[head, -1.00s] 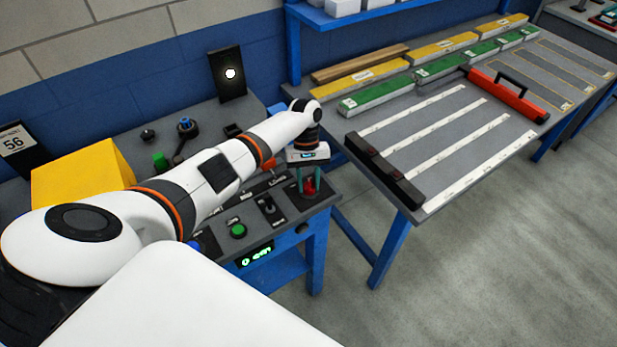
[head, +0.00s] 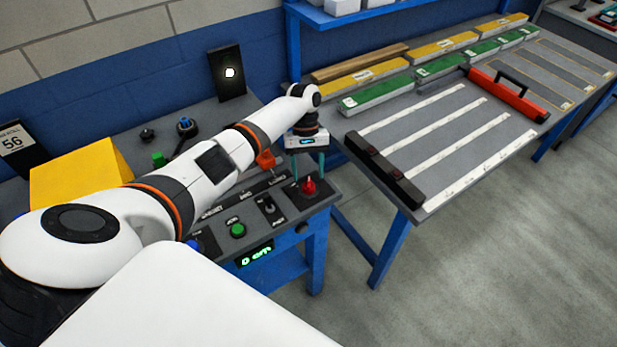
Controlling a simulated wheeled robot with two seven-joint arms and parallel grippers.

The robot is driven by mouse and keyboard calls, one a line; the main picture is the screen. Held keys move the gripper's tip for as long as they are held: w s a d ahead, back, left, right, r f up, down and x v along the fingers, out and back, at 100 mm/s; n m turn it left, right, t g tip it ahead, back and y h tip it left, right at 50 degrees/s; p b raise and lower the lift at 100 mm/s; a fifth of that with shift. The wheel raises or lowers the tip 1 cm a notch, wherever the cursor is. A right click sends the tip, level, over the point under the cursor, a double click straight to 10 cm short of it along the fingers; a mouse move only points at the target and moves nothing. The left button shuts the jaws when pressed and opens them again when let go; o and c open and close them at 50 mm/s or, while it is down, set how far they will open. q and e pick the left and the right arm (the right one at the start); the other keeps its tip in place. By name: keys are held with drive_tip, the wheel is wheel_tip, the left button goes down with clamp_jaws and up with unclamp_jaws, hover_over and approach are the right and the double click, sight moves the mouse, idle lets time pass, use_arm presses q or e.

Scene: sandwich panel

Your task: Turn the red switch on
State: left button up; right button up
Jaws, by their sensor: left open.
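The red switch (head: 309,187) is a small red knob on a dark plate at the right end of the control panel (head: 222,224). It stands clear and fully visible in front of the fingertips. My left gripper (head: 308,171) is open, with its two teal fingers pointing down just behind and above the red switch. The fingers are spread apart and nothing shows between them. Whether a finger still touches the switch is hard to tell, but they look apart. My right gripper is not in view.
A toggle switch (head: 268,206), a green button (head: 238,230) and a green-lit display (head: 257,254) are left of the red switch. An orange-red lever (head: 266,160) stands close beside my left wrist. A yellow box (head: 80,175) is at the left. A second table (head: 440,150) stands at the right.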

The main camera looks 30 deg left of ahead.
use_arm(q)
drive_tip(key=b+v, duration=0.1)
drive_tip(key=v, duration=0.7)
drive_tip(key=shift+r, duration=0.25)
